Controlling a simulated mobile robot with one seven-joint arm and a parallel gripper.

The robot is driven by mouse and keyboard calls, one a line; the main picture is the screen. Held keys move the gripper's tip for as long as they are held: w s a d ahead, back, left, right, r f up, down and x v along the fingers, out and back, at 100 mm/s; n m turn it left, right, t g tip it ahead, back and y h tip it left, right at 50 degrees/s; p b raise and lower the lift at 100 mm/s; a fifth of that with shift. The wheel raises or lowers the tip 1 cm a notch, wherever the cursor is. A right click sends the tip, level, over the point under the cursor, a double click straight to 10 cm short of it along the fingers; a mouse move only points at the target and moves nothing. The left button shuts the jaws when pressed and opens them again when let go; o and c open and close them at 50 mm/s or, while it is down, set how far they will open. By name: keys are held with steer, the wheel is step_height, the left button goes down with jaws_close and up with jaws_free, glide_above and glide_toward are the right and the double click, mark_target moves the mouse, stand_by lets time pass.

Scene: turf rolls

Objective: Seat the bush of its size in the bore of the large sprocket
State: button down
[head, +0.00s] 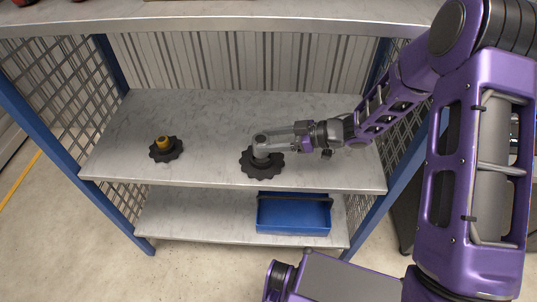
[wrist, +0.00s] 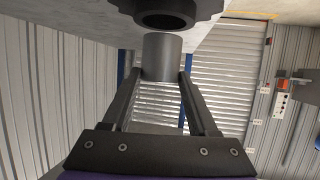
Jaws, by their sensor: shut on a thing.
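The large sprocket (head: 277,168) is dark, toothed and lies flat on the upper shelf, right of its middle. My gripper (head: 262,145) is over it, reaching in from the right, shut on a plain grey cylindrical bush (wrist: 162,57). In the wrist view the dark round hub of the sprocket (wrist: 165,19), with its bore, is close to the bush's end. The bush shows outside the bore; I cannot tell whether the two touch. In the head view my gripper hides most of the bore.
The upper shelf (head: 210,125) is clear between and behind the sprockets. A blue tote (head: 293,216) with a dark handle stands on the lower shelf. Blue uprights (head: 376,205) and mesh sides bound the rack. Another shelf (head: 230,20) crosses above.

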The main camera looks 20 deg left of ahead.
steer(key=shift+f+b, duration=0.45)
steer(key=shift+f, duration=1.9)
steer(key=shift+f, duration=0.15)
steer(key=shift+c, duration=0.9)
jaws_free()
steer(key=shift+w+d+r, duration=0.1)
steer(key=shift+d+r, duration=0.05)
steer(key=shift+r, duration=0.05)
steer(key=p+v, duration=0.1)
steer(key=v, duration=0.6)
steer(key=shift+d, duration=0.1)
steer(key=shift+r, duration=0.1)
